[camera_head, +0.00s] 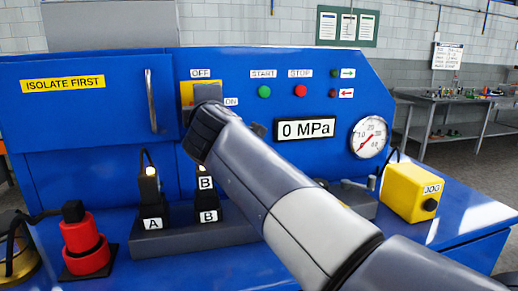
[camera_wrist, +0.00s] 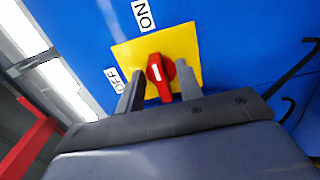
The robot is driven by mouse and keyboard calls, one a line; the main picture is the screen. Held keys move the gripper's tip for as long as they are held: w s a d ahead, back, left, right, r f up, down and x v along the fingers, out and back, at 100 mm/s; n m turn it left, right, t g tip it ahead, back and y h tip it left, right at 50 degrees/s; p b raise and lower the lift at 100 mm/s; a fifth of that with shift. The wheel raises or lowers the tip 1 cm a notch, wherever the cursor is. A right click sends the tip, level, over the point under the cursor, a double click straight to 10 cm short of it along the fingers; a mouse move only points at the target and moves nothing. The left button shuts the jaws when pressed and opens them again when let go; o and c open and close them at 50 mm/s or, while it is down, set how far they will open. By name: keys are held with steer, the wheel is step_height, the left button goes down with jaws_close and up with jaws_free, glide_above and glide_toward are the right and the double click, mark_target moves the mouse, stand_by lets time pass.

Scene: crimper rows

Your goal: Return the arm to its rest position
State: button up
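The wrist view shows a red rotary switch (camera_wrist: 160,75) on a yellow plate (camera_wrist: 188,38), with an OFF label (camera_wrist: 115,79) at left and an ON label (camera_wrist: 143,15) above. Its white mark lies roughly in line with ON. My gripper (camera_wrist: 160,73) has one finger on each side of the switch, with gaps showing, so it looks open. Whether the fingertips touch the plate is unclear. In the head view my gripper (camera_head: 206,94) is in front of the yellow plate (camera_head: 186,93) and hides the switch. My arm reaches in from the lower right.
The blue machine has a door handle (camera_head: 151,101), a 0 MPa display (camera_head: 305,129) and a pressure gauge (camera_head: 369,137).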

steer(key=b+v, duration=0.2)
steer(key=v, duration=0.9)
steer(key=w+a+n+p, duration=0.2)
steer(key=w+n+p, duration=0.5)
steer(key=w, duration=0.3)
steer(key=shift+w+a+r+p, duration=0.15)
steer(key=shift+w+a+p, duration=0.2)
steer(key=shift+a+p, duration=0.1)
steer(key=shift+n, duration=0.3)
steer(key=shift+d, duration=0.1)
